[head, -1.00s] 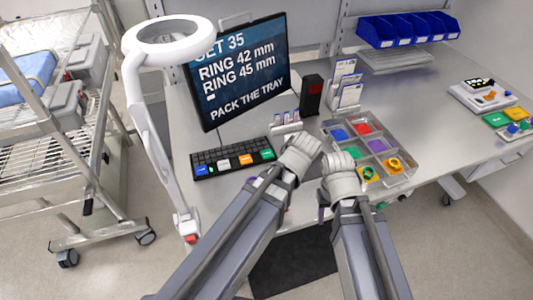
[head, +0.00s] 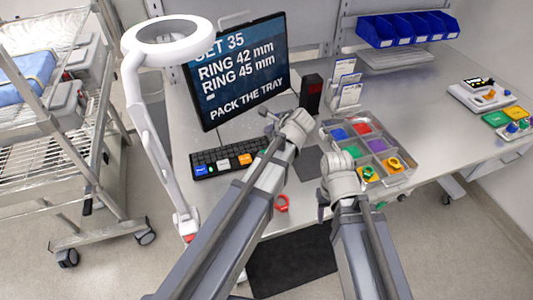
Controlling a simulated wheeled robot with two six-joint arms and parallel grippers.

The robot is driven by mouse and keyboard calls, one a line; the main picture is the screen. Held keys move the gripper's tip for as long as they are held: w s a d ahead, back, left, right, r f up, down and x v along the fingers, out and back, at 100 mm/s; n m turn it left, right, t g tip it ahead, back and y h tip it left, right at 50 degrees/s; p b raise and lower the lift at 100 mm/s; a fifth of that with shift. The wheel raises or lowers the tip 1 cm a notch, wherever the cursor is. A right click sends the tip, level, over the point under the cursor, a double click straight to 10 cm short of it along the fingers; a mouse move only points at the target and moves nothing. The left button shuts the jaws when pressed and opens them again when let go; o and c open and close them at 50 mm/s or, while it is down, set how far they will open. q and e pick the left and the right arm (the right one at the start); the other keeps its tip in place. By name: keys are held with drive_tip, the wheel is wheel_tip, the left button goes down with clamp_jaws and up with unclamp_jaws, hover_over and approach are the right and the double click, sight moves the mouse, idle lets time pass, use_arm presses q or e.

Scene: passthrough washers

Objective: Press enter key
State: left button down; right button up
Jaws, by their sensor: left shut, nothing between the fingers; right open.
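A black keyboard (head: 207,157) lies on the bench below the monitor. Its front row has large coloured keys: a blue key (head: 201,170), a white key (head: 224,164) and an orange key (head: 245,159), with a green key at the right end mostly hidden behind my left arm. The labels are too small to read, so I cannot tell which is enter. My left gripper (head: 269,119) is shut and empty, beyond the keyboard's right end and below the monitor's right edge. My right gripper (head: 321,205) is open and empty, near the bench's front edge, left of the tray.
The monitor (head: 240,75) reads "RING 42 mm, RING 45 mm, PACK THE TRAY". A compartmented tray (head: 401,180) holds coloured pieces at right. A red ring (head: 282,203) lies near the front edge. A white ring lamp (head: 150,150) stands left of the keyboard.

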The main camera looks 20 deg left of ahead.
use_arm(q)
drive_tip(key=shift+f+b, duration=4.25)
drive_tip(key=shift+f, duration=0.15)
drive_tip(key=shift+f+b, duration=0.4)
drive_tip(key=shift+f+b, duration=0.45)
drive_tip(key=shift+r, duration=0.15)
drive_tip(key=shift+r+p, duration=0.75)
drive_tip(key=shift+p, duration=0.1)
drive_tip(key=shift+r, duration=0.1)
wheel_tip(320, 180, up, 5)
drive_tip(key=p, duration=0.5)
